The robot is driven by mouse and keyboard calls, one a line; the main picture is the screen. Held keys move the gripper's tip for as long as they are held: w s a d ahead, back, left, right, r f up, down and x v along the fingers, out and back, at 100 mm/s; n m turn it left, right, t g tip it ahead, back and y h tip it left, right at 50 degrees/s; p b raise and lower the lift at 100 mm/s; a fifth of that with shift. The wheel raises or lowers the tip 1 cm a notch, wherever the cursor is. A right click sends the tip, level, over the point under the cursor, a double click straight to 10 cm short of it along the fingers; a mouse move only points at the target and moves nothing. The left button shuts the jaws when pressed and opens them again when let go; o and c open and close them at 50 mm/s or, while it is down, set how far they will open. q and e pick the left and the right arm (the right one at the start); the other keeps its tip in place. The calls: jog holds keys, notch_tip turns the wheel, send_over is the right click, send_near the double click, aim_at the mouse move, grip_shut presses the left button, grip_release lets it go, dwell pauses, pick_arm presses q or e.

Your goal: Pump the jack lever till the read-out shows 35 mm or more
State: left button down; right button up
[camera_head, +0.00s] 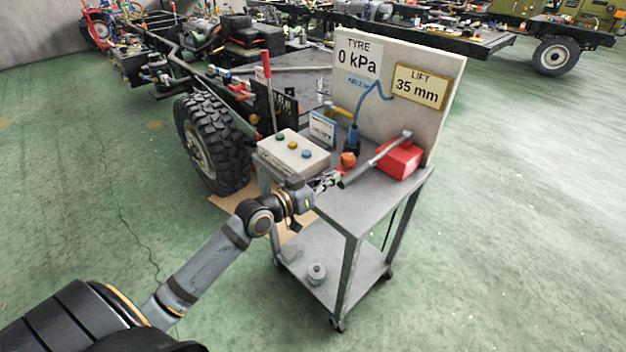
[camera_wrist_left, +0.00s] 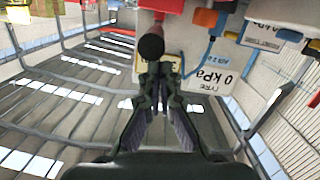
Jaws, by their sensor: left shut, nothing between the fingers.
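The jack is a red block (camera_head: 403,160) on the right of the cart top. Its grey lever (camera_head: 372,163) slants down to the left from the block, and its dark round end shows in the left wrist view (camera_wrist_left: 151,46). The yellow-framed LIFT read-out (camera_head: 420,87) on the upright board shows 35 mm. My left gripper (camera_head: 334,178) is close to the lever's free end, shut with nothing between its fingers. In the left wrist view the fingertips (camera_wrist_left: 160,66) meet just below the lever end; I cannot tell whether they touch it.
The TYRE read-out (camera_head: 358,52) shows 0 kPa. A white box with coloured buttons (camera_head: 290,160), a blue hose (camera_head: 355,115) and an orange object (camera_head: 348,160) share the cart top. A large tyre (camera_head: 214,143) stands left of the cart.

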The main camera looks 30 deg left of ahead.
pick_arm(q)
jog(key=p+v, duration=0.4)
jog(key=v, duration=0.1)
jog(key=shift+s+f, duration=0.1)
jog(key=shift+s, duration=0.15)
dwell(0.8)
dwell(1.3)
